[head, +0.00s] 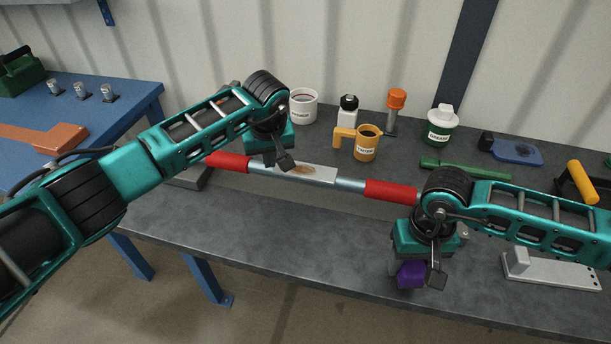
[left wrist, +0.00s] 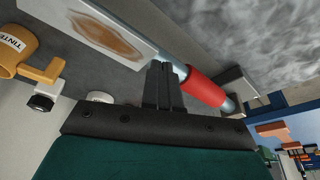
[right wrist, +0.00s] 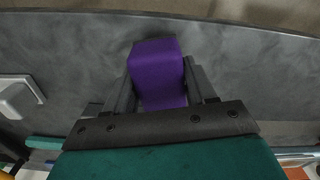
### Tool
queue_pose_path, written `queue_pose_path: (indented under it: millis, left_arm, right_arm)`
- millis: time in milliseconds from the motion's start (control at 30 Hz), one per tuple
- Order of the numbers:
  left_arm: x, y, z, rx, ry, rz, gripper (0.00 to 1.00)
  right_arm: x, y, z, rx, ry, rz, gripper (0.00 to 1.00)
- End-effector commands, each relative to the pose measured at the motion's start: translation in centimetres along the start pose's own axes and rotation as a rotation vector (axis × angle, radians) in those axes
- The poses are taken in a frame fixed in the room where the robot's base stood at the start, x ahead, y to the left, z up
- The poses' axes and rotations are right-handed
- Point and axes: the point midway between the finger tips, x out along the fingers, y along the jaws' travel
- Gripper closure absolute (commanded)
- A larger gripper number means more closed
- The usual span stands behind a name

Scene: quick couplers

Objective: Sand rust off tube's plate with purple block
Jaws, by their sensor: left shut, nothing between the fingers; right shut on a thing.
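The tube (head: 350,183) with red sleeves lies across the grey bench. Its flat pale plate (head: 318,172) carries a brown rust patch (head: 302,169), which also shows large in the left wrist view (left wrist: 110,35). My left gripper (head: 284,163) is shut and empty, at the plate's left end beside the left red sleeve (left wrist: 205,86); I cannot tell whether it touches the tube. My right gripper (head: 422,277) is shut on the purple block (right wrist: 158,75), which also shows in the head view (head: 409,274). It holds the block near the bench's front edge, apart from the plate.
A grey bracket (head: 550,268) is at the right. The bench front is clear (head: 290,225).

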Motion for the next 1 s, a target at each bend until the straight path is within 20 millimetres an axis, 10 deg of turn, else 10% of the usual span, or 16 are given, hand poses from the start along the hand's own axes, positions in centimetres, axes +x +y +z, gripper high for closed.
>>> queue_pose_path:
  millis: [533,1000]
  left_arm:
    - [0.8,0.0,0.2,-0.001,0.001,0.0,1.0]
    - [-2.8,0.0,-0.9,0.0,0.001,-0.001,1.0]
  right_arm:
    - [0.7,0.0,0.0,0.0,0.001,0.0,0.76]
    - [-1.5,0.0,0.0,0.0,0.0,0.0,0.76]
